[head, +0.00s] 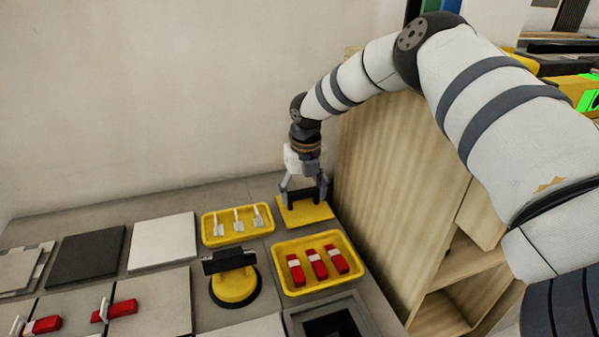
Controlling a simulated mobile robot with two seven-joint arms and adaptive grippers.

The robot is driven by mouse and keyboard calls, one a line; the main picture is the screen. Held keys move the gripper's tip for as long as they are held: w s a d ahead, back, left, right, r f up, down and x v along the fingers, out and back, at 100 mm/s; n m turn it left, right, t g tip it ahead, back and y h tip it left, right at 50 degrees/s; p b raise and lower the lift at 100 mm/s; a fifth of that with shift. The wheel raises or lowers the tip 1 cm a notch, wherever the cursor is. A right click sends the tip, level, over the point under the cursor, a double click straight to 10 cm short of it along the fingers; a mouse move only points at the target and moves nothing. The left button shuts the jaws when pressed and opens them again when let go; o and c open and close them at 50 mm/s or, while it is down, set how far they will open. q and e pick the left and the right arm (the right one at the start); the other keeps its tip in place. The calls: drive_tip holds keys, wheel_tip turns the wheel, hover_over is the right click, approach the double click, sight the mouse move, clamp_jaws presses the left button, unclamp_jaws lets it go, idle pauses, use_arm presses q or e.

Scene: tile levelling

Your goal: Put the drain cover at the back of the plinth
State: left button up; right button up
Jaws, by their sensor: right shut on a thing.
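The drain cover (318,212) appears as a flat yellow square plate with a dark raised handle, at the back right of the grey plinth (180,193). My right gripper (304,193) points down over it, shut on the dark handle. The plate lies at or just above the plinth top; I cannot tell whether it touches. The fingers hide part of the handle. A square grey drain frame (296,318) with a dark opening sits at the front right, cut off by the picture's lower edge. My left gripper is not in view.
A yellow tray with white pieces (206,237) stands left of the cover, a yellow tray with red pieces (283,289) in front. A round yellow tool with a black handle (235,287) and tiles (87,257) lie left. A wooden cabinet (385,190) rises close on the right; a wall stands behind.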

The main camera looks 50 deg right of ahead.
sight(303, 204)
drive_tip(key=shift+w+d+f+b, duration=0.15)
drive_tip(key=shift+f+b, duration=0.1)
drive_tip(key=shift+f, duration=0.65)
drive_tip(key=shift+w+d+f+b, duration=0.15)
drive_tip(key=shift+f+b, duration=0.1)
drive_tip(key=shift+f, duration=0.65)
drive_tip(key=shift+a, duration=0.1)
drive_tip(key=shift+f, duration=0.25)
drive_tip(key=o, duration=1.2)
drive_tip(key=shift+r, duration=0.1)
drive_tip(key=r+p, duration=0.1)
drive_tip(key=r, duration=0.3)
drive_tip(key=s+r+p, duration=0.1)
drive_tip(key=r, duration=0.3)
drive_tip(key=r+p, duration=0.1)
drive_tip(key=r, duration=0.3)
drive_tip(key=shift+s+a+r, duration=0.1)
drive_tip(key=shift+s+a, duration=0.05)
drive_tip(key=shift+a, duration=0.25)
